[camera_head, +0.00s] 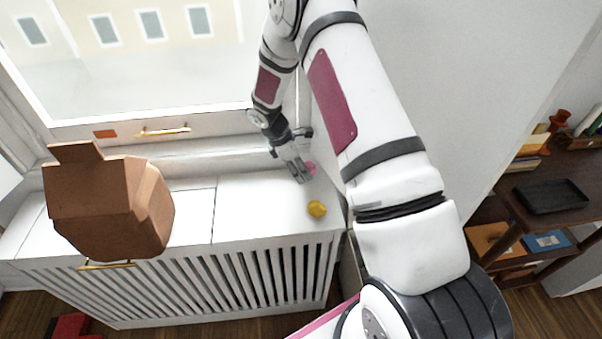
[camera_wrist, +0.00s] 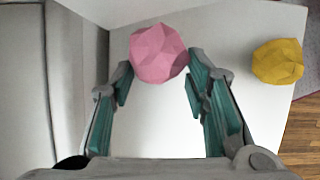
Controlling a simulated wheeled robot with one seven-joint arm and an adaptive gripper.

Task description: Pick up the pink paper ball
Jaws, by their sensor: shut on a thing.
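The pink paper ball (camera_wrist: 159,53) is faceted and sits between the fingertips of my gripper (camera_wrist: 158,82) in the wrist view. My gripper is shut on it, with a finger on each side. In the head view the pink ball (camera_head: 310,168) shows only in part beside my gripper (camera_head: 301,172), at the right end of the white radiator cover (camera_head: 262,222). I cannot tell whether the ball still touches the white surface.
A yellow paper ball (camera_head: 317,209) lies close by, near the cover's front edge; it also shows in the wrist view (camera_wrist: 278,61). A brown paper bag (camera_head: 108,205) stands at the left. A window is behind, a wall to the right. A dark shelf (camera_head: 560,170) stands far right.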

